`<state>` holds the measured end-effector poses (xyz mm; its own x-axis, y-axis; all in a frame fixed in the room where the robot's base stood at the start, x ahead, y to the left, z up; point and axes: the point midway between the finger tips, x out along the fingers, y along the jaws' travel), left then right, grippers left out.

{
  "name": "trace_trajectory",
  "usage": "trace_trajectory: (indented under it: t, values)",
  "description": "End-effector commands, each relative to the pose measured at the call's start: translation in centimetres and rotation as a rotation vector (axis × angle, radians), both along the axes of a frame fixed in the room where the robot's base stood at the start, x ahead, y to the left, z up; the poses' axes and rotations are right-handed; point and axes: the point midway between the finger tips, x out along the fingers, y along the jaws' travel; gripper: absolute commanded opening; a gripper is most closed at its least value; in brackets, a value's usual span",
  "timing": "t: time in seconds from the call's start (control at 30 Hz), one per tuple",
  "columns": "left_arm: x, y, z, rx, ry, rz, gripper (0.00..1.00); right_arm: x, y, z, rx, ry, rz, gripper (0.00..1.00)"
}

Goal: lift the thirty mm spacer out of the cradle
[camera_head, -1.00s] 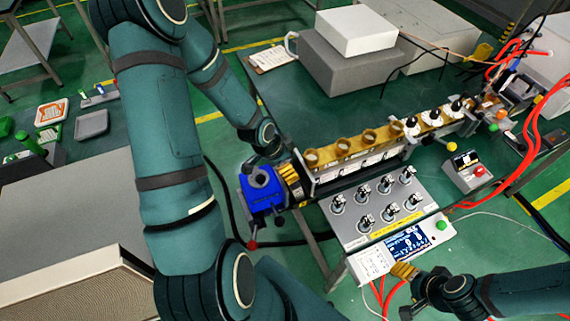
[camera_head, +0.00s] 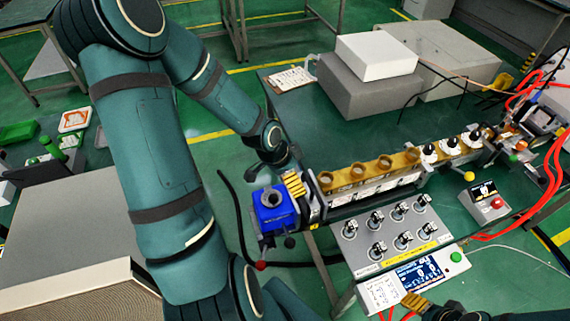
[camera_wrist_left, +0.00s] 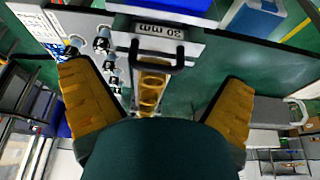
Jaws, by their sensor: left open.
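The thirty mm spacer (camera_wrist_left: 155,30), a pale plate lettered "30 mm", shows at the top of the left wrist view. Its black handle (camera_wrist_left: 157,68) stands toward my left gripper (camera_wrist_left: 155,88). That gripper is open, one yellow finger on each side of the handle with clear gaps. In the head view my left gripper (camera_head: 294,184) is beside the spacer's end of the line, close to the blue block (camera_head: 274,208). The cradle cannot be made out clearly behind the fingers. My right gripper (camera_head: 414,302) is at the bottom edge, partly cut off; its opening is unclear.
The brass waveguide line (camera_head: 370,168) runs right from the blue block. A grey panel with several knobs (camera_head: 392,232) and a display box (camera_head: 420,272) stand in front. Red hoses (camera_head: 550,190) hang at right. Grey boxes (camera_head: 372,88) stand behind on the green table.

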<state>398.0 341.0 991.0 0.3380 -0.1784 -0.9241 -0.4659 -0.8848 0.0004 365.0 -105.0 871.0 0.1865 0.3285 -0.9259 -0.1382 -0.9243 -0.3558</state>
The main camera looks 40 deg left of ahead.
Motion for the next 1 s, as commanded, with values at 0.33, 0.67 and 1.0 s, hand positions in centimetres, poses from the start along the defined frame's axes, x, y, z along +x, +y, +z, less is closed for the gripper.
trace_trajectory:
  t: [0.33, 0.67, 1.0]
  values:
    - [-1.2, 0.8, 2.9, 0.001, 0.0, 0.006, 1.0, 0.0, 0.0, 0.0, 0.0, 0.0, 0.0, 0.65]
    - [-1.9, 1.1, 4.9, 0.001, 0.001, 0.004, 1.0, 0.0, 0.0, 0.0, 0.0, 0.0, 0.0, 0.65]
    - [-2.0, 1.0, 5.3, -0.001, 0.0, 0.0, 1.0, 0.0, 0.0, 0.0, 0.0, 0.0, 0.0, 0.65]
